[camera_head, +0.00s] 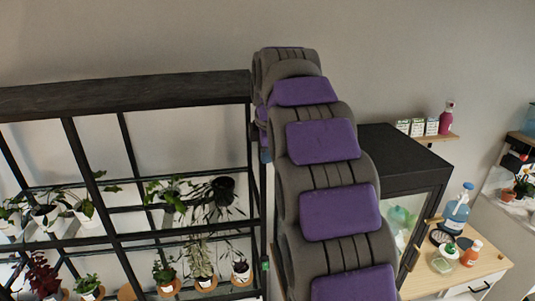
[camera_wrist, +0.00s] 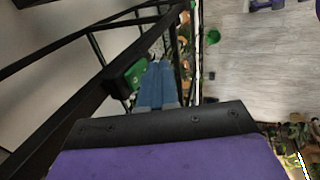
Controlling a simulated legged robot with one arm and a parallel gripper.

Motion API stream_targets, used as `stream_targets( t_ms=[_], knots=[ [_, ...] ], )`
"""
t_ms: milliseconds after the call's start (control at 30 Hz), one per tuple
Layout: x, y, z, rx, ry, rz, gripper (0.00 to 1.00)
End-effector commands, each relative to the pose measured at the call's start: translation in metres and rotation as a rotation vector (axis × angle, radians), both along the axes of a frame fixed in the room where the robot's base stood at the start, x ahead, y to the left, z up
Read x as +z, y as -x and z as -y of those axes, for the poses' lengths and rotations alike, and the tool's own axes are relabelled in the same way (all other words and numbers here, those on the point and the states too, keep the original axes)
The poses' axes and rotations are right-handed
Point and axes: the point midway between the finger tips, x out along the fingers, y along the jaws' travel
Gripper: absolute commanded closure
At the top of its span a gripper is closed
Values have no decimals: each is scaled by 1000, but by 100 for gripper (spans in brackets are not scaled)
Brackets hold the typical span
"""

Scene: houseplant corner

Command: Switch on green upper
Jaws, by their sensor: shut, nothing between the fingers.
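A switch with a green face (camera_wrist: 137,76) sits on a dark box on the black shelf frame in the wrist view. My gripper (camera_wrist: 160,68) has blue fingers, held together and empty. The fingertips are just right of the green switch; I cannot tell whether they touch it. In the head view my arm hides most of the gripper and this part of the post. A smaller green piece (camera_head: 265,265) shows lower on the same post in the head view; I cannot tell if it is a second switch.
The black shelf frame (camera_head: 125,93) holds several potted plants on the left. A dark glass-fronted cabinet (camera_head: 400,150) stands right of my arm. A wooden counter (camera_head: 490,266) with bottles is at the far right. Open grey floor (camera_wrist: 258,75) and a green object (camera_wrist: 212,37) show in the wrist view.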

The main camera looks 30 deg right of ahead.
Motion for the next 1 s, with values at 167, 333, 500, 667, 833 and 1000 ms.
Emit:
stream_targets(
  t_ms=[167,333,500,667,833,1000],
  knots=[
    [-1,-6,2,0,0,-1,100],
    [-2,-6,2,0,0,-1,100],
    [-1,-6,2,0,0,0,100],
    [-5,-9,2,1,10,36,100],
    [-2,-10,2,0,10,40,100],
    [-1,-10,2,0,11,38,100]
  ],
)
